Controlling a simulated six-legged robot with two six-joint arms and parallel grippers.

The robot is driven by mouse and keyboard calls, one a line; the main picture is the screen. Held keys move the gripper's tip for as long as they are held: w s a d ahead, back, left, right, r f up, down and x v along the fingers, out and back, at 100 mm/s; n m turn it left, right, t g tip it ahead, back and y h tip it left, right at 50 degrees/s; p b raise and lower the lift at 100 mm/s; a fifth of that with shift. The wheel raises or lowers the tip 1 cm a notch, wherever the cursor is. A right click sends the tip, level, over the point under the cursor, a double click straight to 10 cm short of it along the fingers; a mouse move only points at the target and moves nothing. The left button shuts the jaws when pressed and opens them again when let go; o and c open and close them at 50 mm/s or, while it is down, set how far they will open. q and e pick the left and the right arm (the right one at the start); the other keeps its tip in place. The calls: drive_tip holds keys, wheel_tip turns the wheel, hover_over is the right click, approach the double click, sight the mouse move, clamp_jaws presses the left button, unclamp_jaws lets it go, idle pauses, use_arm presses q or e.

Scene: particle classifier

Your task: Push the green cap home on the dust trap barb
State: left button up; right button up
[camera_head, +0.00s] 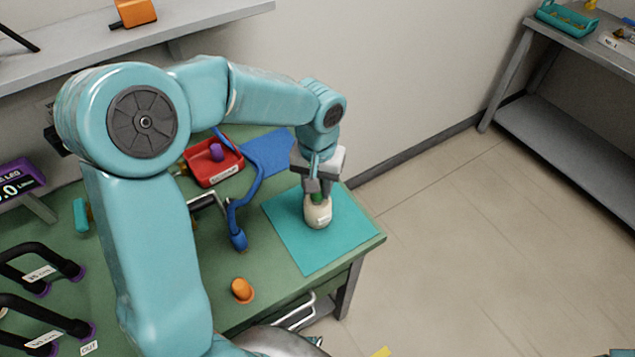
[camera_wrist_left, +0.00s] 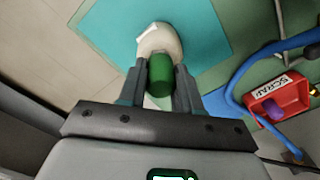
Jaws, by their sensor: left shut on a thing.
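My left gripper (camera_head: 316,190) points down over the teal mat (camera_head: 343,242) at the table's right end. It is shut on the green cap (camera_wrist_left: 160,74), which shows between the two fingers in the left wrist view. The cream dust trap (camera_head: 318,213) stands on the mat directly below the cap, and it also shows in the left wrist view (camera_wrist_left: 157,38). The cap is at the top of the trap. The barb is hidden, so I cannot tell how far the cap sits on it. My right gripper is in neither view.
A red scrap tray (camera_head: 213,170) with a purple piece lies behind left of the mat. A blue hose (camera_head: 256,188) runs between tray and mat. An orange cap-like piece (camera_head: 242,290) stands near the front edge. Black handles (camera_head: 45,262) are at left. The mat around the trap is clear.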

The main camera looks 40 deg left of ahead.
use_arm(q)
drive_tip(key=o, duration=1.1)
wheel_tip(320, 180, up, 16)
drive_tip(key=p, duration=0.1)
drive_tip(key=shift+r, duration=0.15)
drive_tip(key=shift+s, duration=0.1)
